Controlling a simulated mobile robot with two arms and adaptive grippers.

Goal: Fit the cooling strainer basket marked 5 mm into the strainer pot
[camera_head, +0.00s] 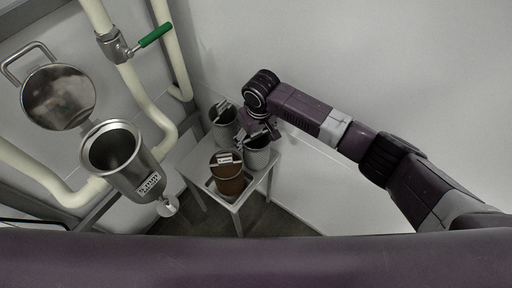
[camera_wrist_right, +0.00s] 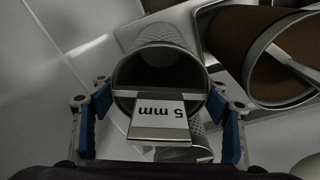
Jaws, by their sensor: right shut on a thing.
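The 5 mm basket (camera_wrist_right: 165,60) is a grey perforated cup with a bail handle and a white tag reading "5 mm" (camera_wrist_right: 160,115). In the head view this basket (camera_head: 257,156) is at the right of a small table. My right gripper (camera_head: 262,132) is above it; in the wrist view its blue-padded fingers (camera_wrist_right: 160,108) are shut on it, one on each side of the tag. The strainer pot (camera_head: 120,160) is a steel cylinder at the left, open-mouthed, with a label on its front. Its round lid (camera_head: 58,97) is swung open. My left gripper is out of view.
A brown-filled basket (camera_head: 228,182) and another grey basket (camera_head: 222,124) stand close by on the small table (camera_head: 197,160). Cream pipes with a green-handled valve (camera_head: 155,35) run behind the pot. White walls stand behind the table.

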